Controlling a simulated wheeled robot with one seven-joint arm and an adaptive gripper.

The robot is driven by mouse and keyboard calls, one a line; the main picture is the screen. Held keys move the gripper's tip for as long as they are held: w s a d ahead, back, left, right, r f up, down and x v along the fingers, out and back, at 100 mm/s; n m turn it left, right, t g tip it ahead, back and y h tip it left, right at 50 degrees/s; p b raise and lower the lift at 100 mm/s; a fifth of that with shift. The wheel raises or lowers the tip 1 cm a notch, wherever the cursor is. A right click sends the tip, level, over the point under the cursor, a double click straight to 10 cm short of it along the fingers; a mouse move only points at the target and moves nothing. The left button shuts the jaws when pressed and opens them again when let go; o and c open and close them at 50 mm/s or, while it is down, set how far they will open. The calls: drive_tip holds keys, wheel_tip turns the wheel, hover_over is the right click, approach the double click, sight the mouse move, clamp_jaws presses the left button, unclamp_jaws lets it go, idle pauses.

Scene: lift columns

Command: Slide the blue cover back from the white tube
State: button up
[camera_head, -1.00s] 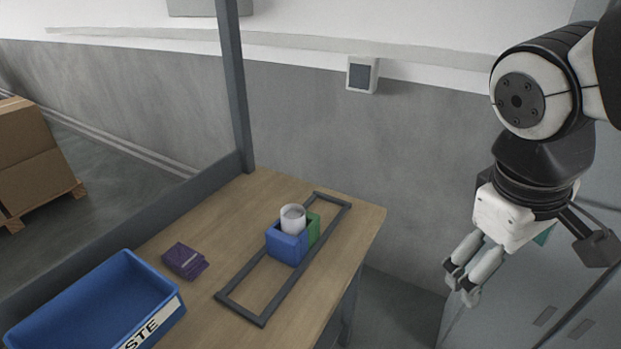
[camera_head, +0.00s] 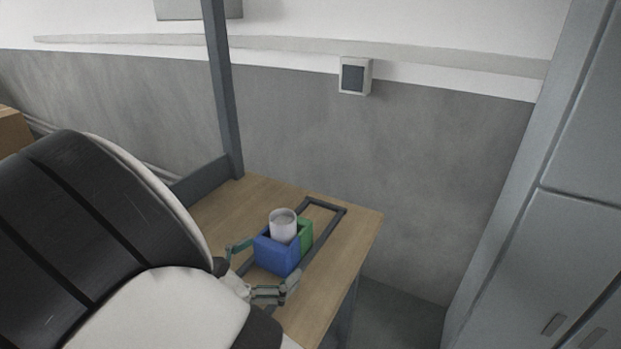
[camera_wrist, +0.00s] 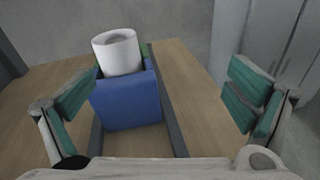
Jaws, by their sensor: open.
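The blue cover (camera_head: 276,256) stands on the dark rail frame on the table, with the green cover (camera_head: 306,236) behind it. The white tube (camera_head: 283,226) stands upright between them, its top showing above both. In the wrist view the blue cover (camera_wrist: 127,102) and white tube (camera_wrist: 117,52) are left of centre; a sliver of the green cover (camera_wrist: 146,50) shows behind. My gripper (camera_head: 264,270) is open at the near side of the blue cover. In the wrist view its green-padded fingers (camera_wrist: 160,104) are wide apart, the left one close to the cover, the right one well clear.
The dark rail frame (camera_head: 329,232) runs along the wooden table (camera_head: 358,240). A grey post (camera_head: 224,95) rises at the table's back left corner. A grey wall stands behind, and grey cabinets (camera_head: 560,230) are at the right. My arm hides the table's left part.

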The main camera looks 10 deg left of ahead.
sight(275, 240)
drive_tip(key=a+f+n, duration=0.1)
drive_tip(key=s+a+f+n+t+y, duration=0.1)
drive_tip(key=a, duration=0.1)
drive_tip(key=s+a+f+n+t+y, duration=0.1)
drive_tip(key=a, duration=0.1)
drive_tip(key=shift+s+a+f, duration=0.1)
drive_tip(key=shift+a, duration=0.05)
drive_tip(key=x, duration=1.4)
drive_tip(key=shift+a+r, duration=0.15)
drive_tip(key=shift+r, duration=0.05)
drive_tip(key=c, duration=1.2)
